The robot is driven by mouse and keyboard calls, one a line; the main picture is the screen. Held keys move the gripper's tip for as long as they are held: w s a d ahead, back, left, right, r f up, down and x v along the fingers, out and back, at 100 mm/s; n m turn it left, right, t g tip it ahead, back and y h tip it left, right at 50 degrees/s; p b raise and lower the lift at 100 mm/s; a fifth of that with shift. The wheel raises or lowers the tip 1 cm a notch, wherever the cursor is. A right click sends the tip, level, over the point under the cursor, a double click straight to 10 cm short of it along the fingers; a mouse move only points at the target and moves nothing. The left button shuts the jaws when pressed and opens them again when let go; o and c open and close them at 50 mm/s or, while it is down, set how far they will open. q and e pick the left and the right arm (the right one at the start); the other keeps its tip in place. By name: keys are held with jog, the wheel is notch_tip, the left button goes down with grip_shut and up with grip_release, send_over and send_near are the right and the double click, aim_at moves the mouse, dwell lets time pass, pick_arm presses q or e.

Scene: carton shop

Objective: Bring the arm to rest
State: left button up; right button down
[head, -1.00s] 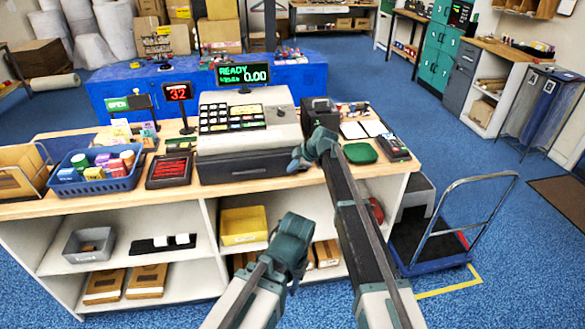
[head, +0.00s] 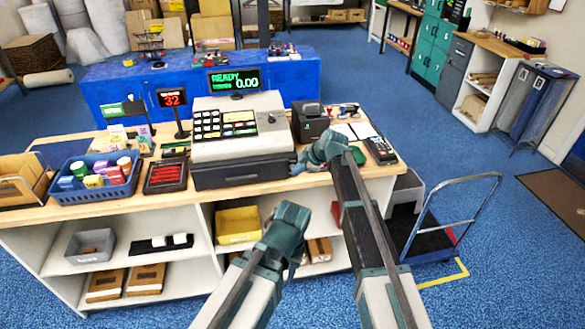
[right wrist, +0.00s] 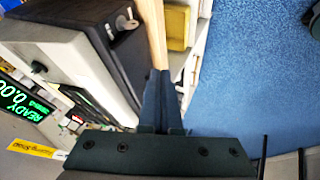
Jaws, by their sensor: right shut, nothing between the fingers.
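My right arm (head: 360,215) reaches up the middle of the head view to the counter's front edge. Its gripper (head: 297,168) points left, by the right front corner of the cash register (head: 240,135). In the right wrist view the fingers of this gripper (right wrist: 160,74) are together with nothing between them. There the cash register (right wrist: 70,55) is close on the left, and I cannot tell whether they touch. My left arm (head: 265,265) is bent low in front of the shelves; its gripper cannot be made out.
The wooden counter (head: 120,208) carries a blue basket (head: 120,182), a black printer (head: 310,120) and a card terminal (head: 380,150). Shelves beneath hold a yellow bin (head: 238,225). A hand trolley (head: 440,240) stands right of the counter. Blue floor is open beyond it.

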jog(key=shift+s+d, duration=0.1)
jog(key=s+d+f+m+g+h, duration=0.1)
jog(key=s+d+m+h, duration=0.1)
jog(key=s+d+m, duration=0.65)
jog(key=s+d+f+m+g+h, duration=0.15)
jog(key=s+d+m, duration=0.4)
jog(key=s, duration=0.65)
jog(key=s+d+f+m+g+h, duration=0.1)
jog(key=s+d+f+m+h, duration=0.15)
jog(key=s+d+m, duration=0.65)
jog(key=s+a+n+b, duration=0.1)
jog(key=s+a+n, duration=0.2)
jog(key=a, duration=0.3)
jog(key=s+a+f+n+h+b, duration=0.1)
jog(key=s+a+n, duration=0.2)
jog(key=a, duration=0.3)
jog(key=shift+s+a+n+g, duration=0.2)
jog(key=shift+s+n+g, duration=0.15)
jog(key=shift+n+g, duration=0.1)
jog(key=shift+f, duration=0.1)
